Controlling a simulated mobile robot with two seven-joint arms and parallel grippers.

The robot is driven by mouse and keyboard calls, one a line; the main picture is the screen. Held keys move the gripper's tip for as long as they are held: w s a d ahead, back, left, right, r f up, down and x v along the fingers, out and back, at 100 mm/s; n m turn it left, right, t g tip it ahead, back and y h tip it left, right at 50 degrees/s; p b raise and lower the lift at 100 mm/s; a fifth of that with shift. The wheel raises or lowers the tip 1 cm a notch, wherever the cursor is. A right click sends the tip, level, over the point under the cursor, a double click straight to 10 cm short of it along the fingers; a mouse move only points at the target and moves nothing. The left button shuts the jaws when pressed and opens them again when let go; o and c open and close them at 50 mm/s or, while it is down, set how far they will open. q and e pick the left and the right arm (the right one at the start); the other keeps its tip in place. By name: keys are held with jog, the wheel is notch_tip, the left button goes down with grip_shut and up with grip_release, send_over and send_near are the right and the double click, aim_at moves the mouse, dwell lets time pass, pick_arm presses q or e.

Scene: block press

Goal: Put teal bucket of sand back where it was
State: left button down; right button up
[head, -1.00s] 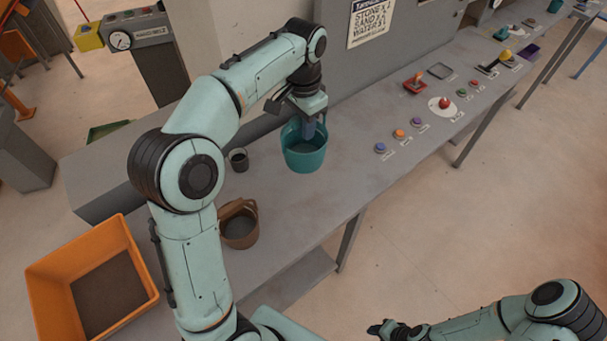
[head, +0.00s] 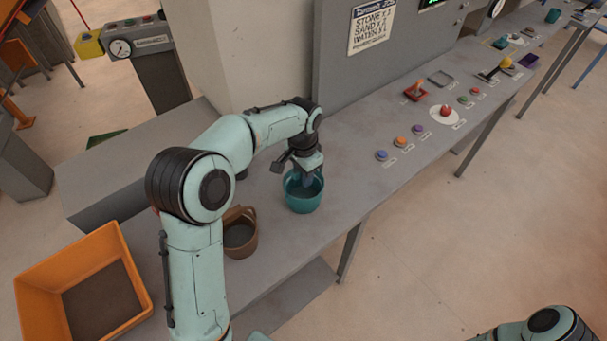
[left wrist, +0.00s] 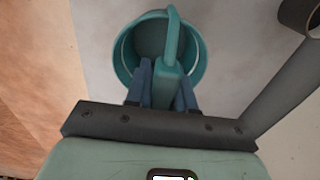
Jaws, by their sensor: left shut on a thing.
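The teal bucket (head: 303,204) is upright at the table's front part, below my left gripper (head: 306,181). My left gripper is shut on the bucket's raised handle, which shows in the left wrist view (left wrist: 172,45) between the blue fingers. The bucket (left wrist: 122,62) has grey-brown contents inside. Its base is on the grey table or very close above it; I cannot tell which. My right gripper is out of view; only part of the right arm shows at the bottom right.
A brown bucket (head: 240,241) stands left of the teal one on the grey table (head: 330,215). An orange bin (head: 135,277) is at the lower left. Several coloured buttons line the table to the right, including a blue one (head: 382,155).

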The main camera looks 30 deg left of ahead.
pick_arm(q)
jog(key=shift+w, duration=0.1)
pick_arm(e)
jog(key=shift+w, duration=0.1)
pick_arm(q)
jog(key=shift+f, duration=0.15)
jog(key=c, duration=1)
grip_release()
jog(key=shift+o, duration=0.2)
notch_tip(320, 180, up, 12)
jog(key=shift+r+p, duration=0.25)
jog(key=shift+p, duration=0.65)
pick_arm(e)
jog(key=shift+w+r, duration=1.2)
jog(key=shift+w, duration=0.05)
pick_arm(q)
jog(key=shift+f, duration=0.1)
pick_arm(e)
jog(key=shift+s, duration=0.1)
